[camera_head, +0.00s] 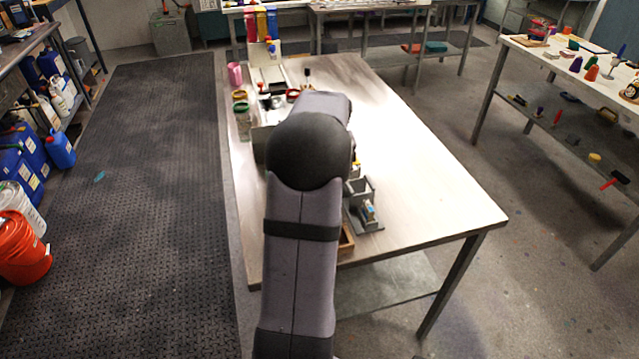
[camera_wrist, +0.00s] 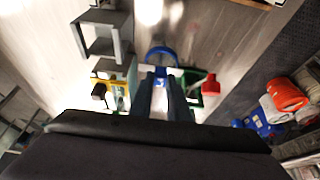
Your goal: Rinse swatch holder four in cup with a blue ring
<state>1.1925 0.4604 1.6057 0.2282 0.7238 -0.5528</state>
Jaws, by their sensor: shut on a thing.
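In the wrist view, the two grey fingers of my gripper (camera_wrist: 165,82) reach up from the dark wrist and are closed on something. The held thing is small and mostly hidden by the fingers, so I cannot read a number on it; I take it to be a swatch holder. A blue ring (camera_wrist: 162,48), which looks like a cup's rim, shows just beyond the fingertips. I cannot tell whether the held thing is inside the ring or above it. In the head view, my own arm hides the gripper and the blue ring.
A grey open box-like rack (camera_head: 361,189) stands on the table (camera_head: 430,190), right of my arm. A green-ringed cup (camera_head: 243,107) and a pink cup (camera_head: 235,75) stand along the left edge. Yellow and red-and-green items (camera_wrist: 209,86) flank my fingers. The table's right side is clear.

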